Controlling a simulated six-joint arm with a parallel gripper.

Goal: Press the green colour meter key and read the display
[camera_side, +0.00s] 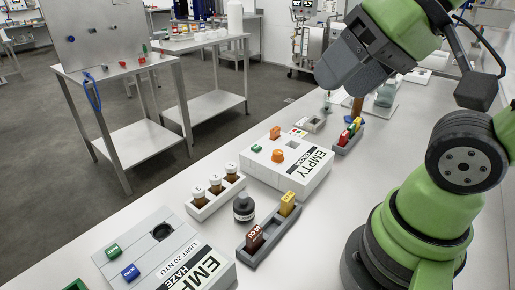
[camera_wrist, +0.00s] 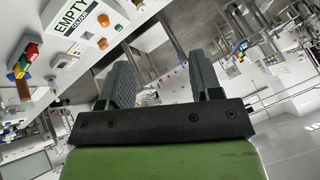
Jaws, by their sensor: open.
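The colour meter (camera_side: 312,182) is a white box on the bench, with a display (camera_side: 309,169) reading "EMPTY" above smaller lettering like "COLOR". Its green key (camera_side: 256,148) sits on the far left of its top, with an orange knob (camera_side: 278,155) and an orange block (camera_side: 275,132) nearby. In the wrist view the meter is at upper left, with the display (camera_wrist: 75,16) and green key (camera_wrist: 118,27) showing. My gripper (camera_wrist: 162,72) is open with nothing between its fingers. In the side view it (camera_side: 345,68) is raised above and right of the meter, apart from it.
A haze meter (camera_side: 165,245) with green and blue keys stands at front left. Another coloured-block rack (camera_side: 349,138) stands behind.

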